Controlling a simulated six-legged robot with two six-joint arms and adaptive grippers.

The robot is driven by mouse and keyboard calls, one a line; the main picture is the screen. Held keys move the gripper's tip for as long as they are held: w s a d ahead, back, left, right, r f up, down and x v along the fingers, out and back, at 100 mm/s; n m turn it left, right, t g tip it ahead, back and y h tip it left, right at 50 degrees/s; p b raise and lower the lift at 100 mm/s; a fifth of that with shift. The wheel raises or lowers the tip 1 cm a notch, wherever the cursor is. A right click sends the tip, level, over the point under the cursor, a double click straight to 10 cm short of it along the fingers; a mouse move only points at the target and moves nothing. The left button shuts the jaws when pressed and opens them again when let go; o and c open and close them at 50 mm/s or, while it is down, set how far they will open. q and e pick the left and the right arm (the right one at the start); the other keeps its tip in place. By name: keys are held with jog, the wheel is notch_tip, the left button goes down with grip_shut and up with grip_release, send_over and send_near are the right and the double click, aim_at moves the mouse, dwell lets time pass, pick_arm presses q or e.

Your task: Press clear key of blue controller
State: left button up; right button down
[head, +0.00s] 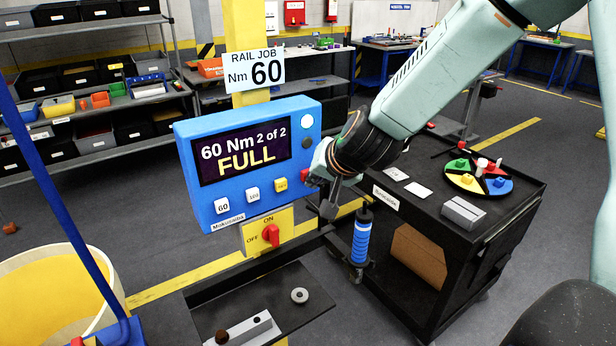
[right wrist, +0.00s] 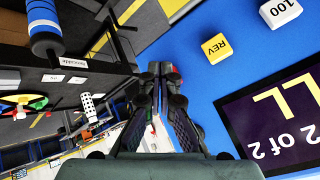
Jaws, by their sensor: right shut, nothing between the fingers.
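The blue controller (head: 190,160) is mounted upright on a yellow post. Its dark display (head: 245,152) reads "60 Nm 2 of 2 FULL". Below are white keys marked 60 (head: 222,205) and 100 (head: 253,194), and a yellow REV key (head: 280,185). A partly hidden red key (head: 304,175) is at the right end of the row; its label cannot be read. My right gripper (head: 312,172) is shut and empty at this red key. In the right wrist view its fingertips (right wrist: 160,68) are together over the blue face, beside the REV key (right wrist: 215,48). Contact cannot be told.
A red OFF/ON switch (head: 270,235) is below the controller. A blue-handled tool (head: 362,235) stands to the right, beside a black cart (head: 520,195) with a coloured disc. A dark tray (head: 310,300) is below. A yellow bin (head: 95,320) is at lower left.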

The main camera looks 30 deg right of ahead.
jog(key=shift+d, duration=0.1)
jog(key=shift+w, duration=0.2)
jog(key=shift+s, duration=0.2)
dwell(0.3)
jog(key=shift+s+p, duration=0.5)
jog(key=shift+s, duration=0.25)
jog(key=shift+s, duration=0.1)
